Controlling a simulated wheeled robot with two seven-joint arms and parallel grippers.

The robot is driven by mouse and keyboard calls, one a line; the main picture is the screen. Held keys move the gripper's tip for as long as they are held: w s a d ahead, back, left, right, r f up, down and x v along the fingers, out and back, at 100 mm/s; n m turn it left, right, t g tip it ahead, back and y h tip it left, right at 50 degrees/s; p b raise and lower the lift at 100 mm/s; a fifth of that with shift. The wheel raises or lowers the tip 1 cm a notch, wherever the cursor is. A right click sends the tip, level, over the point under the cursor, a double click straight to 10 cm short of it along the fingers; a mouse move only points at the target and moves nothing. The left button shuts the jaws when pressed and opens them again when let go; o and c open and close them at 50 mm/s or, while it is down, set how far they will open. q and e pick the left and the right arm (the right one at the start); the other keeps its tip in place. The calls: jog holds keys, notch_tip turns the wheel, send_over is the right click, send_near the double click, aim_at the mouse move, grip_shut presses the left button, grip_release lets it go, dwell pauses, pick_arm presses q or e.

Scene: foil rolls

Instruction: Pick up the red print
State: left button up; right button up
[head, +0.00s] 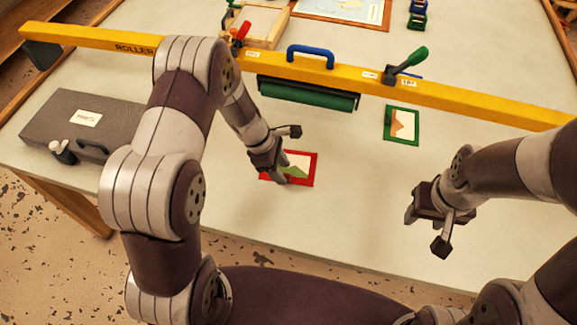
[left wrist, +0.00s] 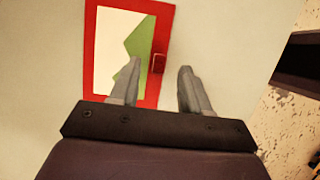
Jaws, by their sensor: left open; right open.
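The red print (head: 305,169) lies flat on the pale table, a red-bordered card with a white and green picture. My left gripper (head: 282,177) is over its left part and hides some of it. In the left wrist view the red print (left wrist: 104,50) has a small red tab on its right edge. There my left gripper (left wrist: 158,75) is open, with one finger over the print and the other beyond its right edge. Contact with the print cannot be told. My right gripper (head: 426,232) is open and empty above the table at the right, apart from the print.
A yellow bar (head: 460,98) marked ROLLER crosses the table behind the print, with a green roller (head: 308,94) under it. A green print (head: 402,125) lies to the right. A dark case (head: 60,116) is at the left. The table between print and right gripper is clear.

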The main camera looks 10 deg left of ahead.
pick_arm(q)
jog(key=shift+x, duration=1.05)
grip_shut()
jog(key=shift+r, duration=0.1)
